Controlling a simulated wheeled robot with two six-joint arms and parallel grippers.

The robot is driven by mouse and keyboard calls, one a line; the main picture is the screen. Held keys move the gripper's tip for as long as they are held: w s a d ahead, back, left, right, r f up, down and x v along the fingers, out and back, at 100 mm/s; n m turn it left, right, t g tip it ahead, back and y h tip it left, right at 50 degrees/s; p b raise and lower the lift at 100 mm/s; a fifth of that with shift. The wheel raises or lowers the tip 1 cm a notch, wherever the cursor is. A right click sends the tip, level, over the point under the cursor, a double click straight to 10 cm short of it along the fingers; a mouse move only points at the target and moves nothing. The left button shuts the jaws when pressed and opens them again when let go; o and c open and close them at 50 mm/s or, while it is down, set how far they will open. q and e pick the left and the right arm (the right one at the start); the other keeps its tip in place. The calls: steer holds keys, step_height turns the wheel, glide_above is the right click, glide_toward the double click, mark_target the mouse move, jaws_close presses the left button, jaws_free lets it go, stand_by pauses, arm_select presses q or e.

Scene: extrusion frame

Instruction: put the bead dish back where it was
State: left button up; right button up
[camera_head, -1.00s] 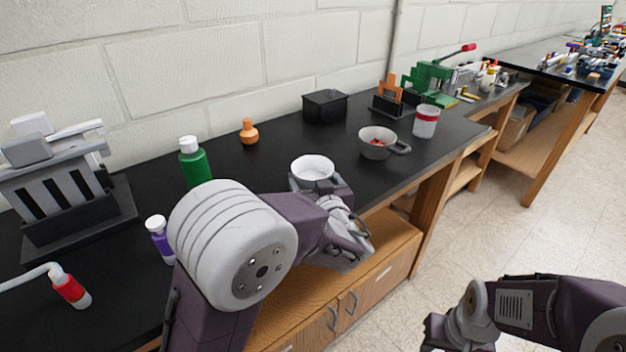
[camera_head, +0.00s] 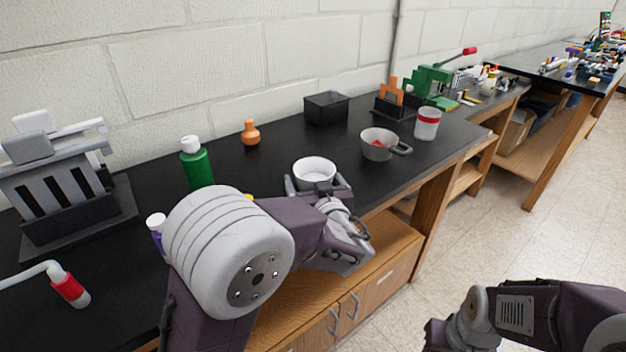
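A round white dish (camera_head: 315,168) is near the front edge of the black bench, right of the middle of the head view. No beads can be made out in it. My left gripper (camera_head: 317,186) is at the dish, with a finger on either side of its lower part. I cannot tell whether the fingers touch it, or whether it rests on the bench. A grey handled pan (camera_head: 378,150) with something red inside stands to the right. My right arm is low at the right; its gripper's fingertips are not visible.
A green bottle (camera_head: 197,165), an orange bottle (camera_head: 250,133) and a black box (camera_head: 326,108) stand behind. A red-banded cup (camera_head: 427,123) is beyond the pan. My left arm partly hides a purple bottle (camera_head: 157,232). Bare bench lies between the dish and the black box.

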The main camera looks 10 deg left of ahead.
arm_select(q)
steer(key=shift+s+d+f, duration=0.1)
steer(key=shift+d+f, duration=0.2)
steer(key=shift+f, duration=0.4)
steer(key=v, duration=0.5)
steer(key=r+v, duration=0.1)
steer(key=v, duration=0.2)
steer(key=shift+s+r, duration=0.1)
steer(key=shift+s, duration=0.3)
steer(key=shift+r, duration=0.1)
